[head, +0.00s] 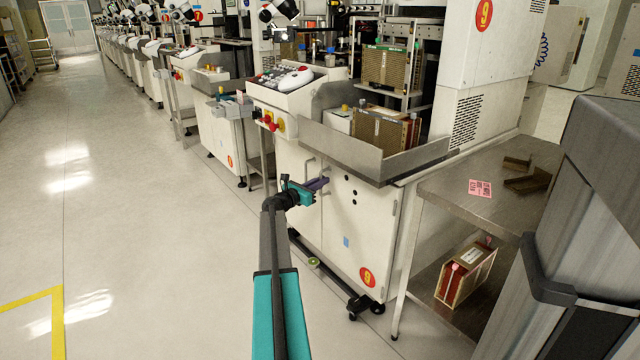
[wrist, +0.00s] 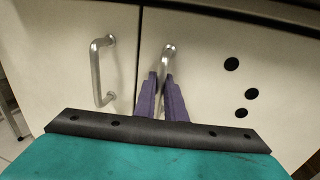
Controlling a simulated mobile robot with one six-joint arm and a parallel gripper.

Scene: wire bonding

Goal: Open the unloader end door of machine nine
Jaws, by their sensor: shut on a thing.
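Machine nine stands ahead in the head view, with a red 9 disc (head: 367,277) low on its white cabinet. Two cabinet doors sit side by side. The right-hand door (head: 345,215) carries several black round holes; it also shows in the wrist view (wrist: 268,62). Its silver bar handle (wrist: 169,48) is upright between my gripper's purple fingers. My gripper (head: 318,184) is shut on this handle, its fingertips (wrist: 161,80) on either side of the bar. The right-hand door looks closed, flush with the left-hand door (wrist: 70,40).
The left-hand door has its own handle (wrist: 96,72), free of my gripper. A metal tray edge (head: 345,148) juts out above the doors. A steel table (head: 440,195) stands at the right. Open floor (head: 150,220) lies to the left.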

